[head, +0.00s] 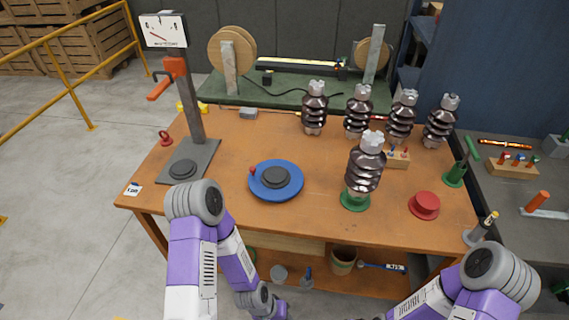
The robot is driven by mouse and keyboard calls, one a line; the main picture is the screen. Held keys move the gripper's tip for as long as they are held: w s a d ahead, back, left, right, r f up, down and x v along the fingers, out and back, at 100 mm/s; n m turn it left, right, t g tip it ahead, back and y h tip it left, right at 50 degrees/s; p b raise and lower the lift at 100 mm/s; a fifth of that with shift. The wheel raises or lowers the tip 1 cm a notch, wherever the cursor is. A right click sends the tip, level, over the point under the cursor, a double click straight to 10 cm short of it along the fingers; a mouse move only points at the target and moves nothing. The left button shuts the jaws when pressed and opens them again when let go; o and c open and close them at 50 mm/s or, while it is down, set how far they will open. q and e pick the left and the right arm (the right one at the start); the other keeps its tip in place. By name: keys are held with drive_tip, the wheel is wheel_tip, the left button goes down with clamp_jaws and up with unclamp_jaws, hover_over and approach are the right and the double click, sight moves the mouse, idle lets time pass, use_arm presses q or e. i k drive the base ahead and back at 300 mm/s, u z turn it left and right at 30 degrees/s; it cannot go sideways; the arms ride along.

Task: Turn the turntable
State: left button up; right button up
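The turntable is a blue disc (290,192) lying flat on the orange workbench, left of its middle. It has a dark round hub (275,177) at its centre and a small red knob (253,171) near its left edge. Nothing stands on the turntable. My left arm comes up in front of the bench's left part and folds back down, below the tabletop. My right arm shows at the bottom right. Neither gripper's fingertips can be made out. Nothing touches the turntable.
An isolator (364,173) stands on a green base (354,201) right of the turntable. Several isolators line the back right. A test press (186,100) with an orange handle stands at the left. A red spool (424,204) sits at the right. The bench's front middle is clear.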

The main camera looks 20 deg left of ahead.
sight(274, 180)
drive_tip(key=z, duration=0.05)
drive_tip(key=i, duration=0.2)
drive_tip(key=u, duration=0.8)
